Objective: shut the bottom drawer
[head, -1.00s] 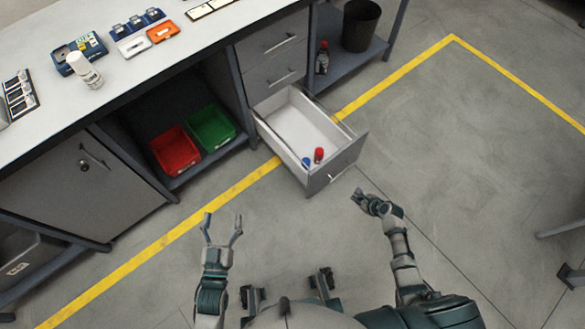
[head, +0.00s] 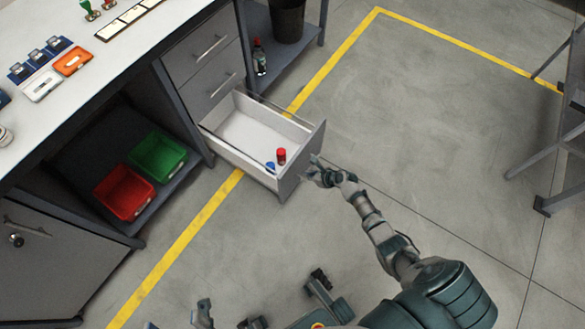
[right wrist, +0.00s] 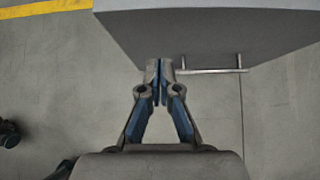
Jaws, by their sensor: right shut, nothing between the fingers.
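The bottom drawer (head: 213,143) is pulled well out from under the bench. A red-capped item (head: 281,156) and a blue one (head: 270,166) are inside near its front. My right gripper (head: 312,170) is shut and empty, just outside the drawer's front panel. In the right wrist view, the closed fingertips (right wrist: 160,66) overlap the lower edge of the grey front panel (right wrist: 205,35), left of its bar handle (right wrist: 212,71). I cannot tell whether they touch it. My left gripper (head: 177,318) shows only as two separated fingertips at the bottom edge.
Two shut drawers (head: 209,66) are above. A green bin (head: 157,157) and a red bin (head: 123,192) sit on the shelf to the left. A bottle (head: 259,58) and a black bucket (head: 287,20) stand on the right shelf. Open floor (head: 420,140) lies right of the drawer.

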